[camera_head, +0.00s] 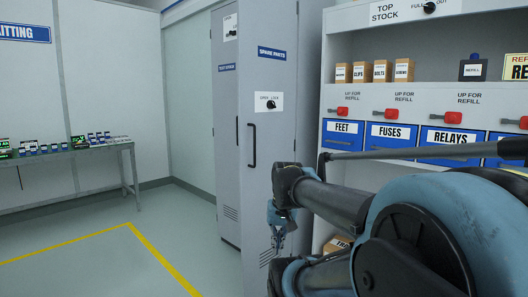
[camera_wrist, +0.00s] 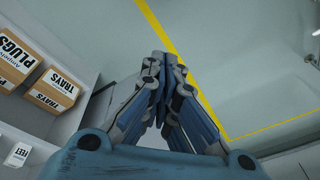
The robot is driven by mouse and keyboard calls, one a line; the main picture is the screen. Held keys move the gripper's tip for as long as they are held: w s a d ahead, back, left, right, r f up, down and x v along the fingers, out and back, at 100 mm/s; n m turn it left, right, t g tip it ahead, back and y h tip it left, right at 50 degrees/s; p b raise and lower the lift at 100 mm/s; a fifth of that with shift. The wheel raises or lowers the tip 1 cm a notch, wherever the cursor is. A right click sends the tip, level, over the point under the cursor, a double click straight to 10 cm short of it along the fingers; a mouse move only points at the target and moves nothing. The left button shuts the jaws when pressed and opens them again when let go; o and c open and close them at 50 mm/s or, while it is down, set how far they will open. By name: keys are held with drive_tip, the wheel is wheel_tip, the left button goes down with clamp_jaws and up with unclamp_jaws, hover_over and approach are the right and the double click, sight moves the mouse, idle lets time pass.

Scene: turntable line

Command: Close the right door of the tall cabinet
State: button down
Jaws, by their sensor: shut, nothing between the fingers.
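The tall grey cabinet stands at the middle of the head view. Its left door (camera_head: 228,165) is narrow in view. Its right door (camera_head: 268,75) bears a blue SPARE PARTS label, an OPEN LOCK knob plate and a dark vertical handle (camera_head: 252,145) near its left edge. The right door's handle edge stands out nearer to me than the left door, so it looks partly open. My gripper (camera_head: 278,238) points down in front of the lower right part of this door; I cannot tell whether it touches. In the wrist view my gripper (camera_wrist: 167,62) is shut and empty.
A shelf unit (camera_head: 338,55) with cartons and blue bins (camera_head: 390,134) stands right of the cabinet. Cartons (camera_wrist: 52,88) show left in the wrist view. A workbench (camera_head: 75,150) stands at far left. The floor with a yellow line (camera_head: 160,258) is clear.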

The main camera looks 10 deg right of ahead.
drive_tip(key=w+d+r+m+y, duration=0.3)
drive_tip(key=w+r+m, duration=0.5)
drive_tip(key=w+r, duration=0.5)
drive_tip(key=w+d+r+m+y, duration=0.3)
drive_tip(key=w+r+m, duration=0.4)
drive_tip(key=w+r, duration=0.55)
drive_tip(key=w+d+r+m+t+y, duration=0.2)
drive_tip(key=w+d+r+m, duration=0.2)
drive_tip(key=w+d+m, duration=0.55)
drive_tip(key=w+a+f+n, duration=0.2)
drive_tip(key=w+a+f, duration=0.1)
drive_tip(key=a, duration=0.3)
drive_tip(key=w+a+f+n, duration=0.1)
drive_tip(key=w+a+f, duration=0.2)
drive_tip(key=a, duration=0.3)
drive_tip(key=shift+w+f+n, duration=0.3)
drive_tip(key=shift+f+n, duration=0.05)
drive_tip(key=shift+f, duration=0.25)
drive_tip(key=shift+w+d, duration=0.1)
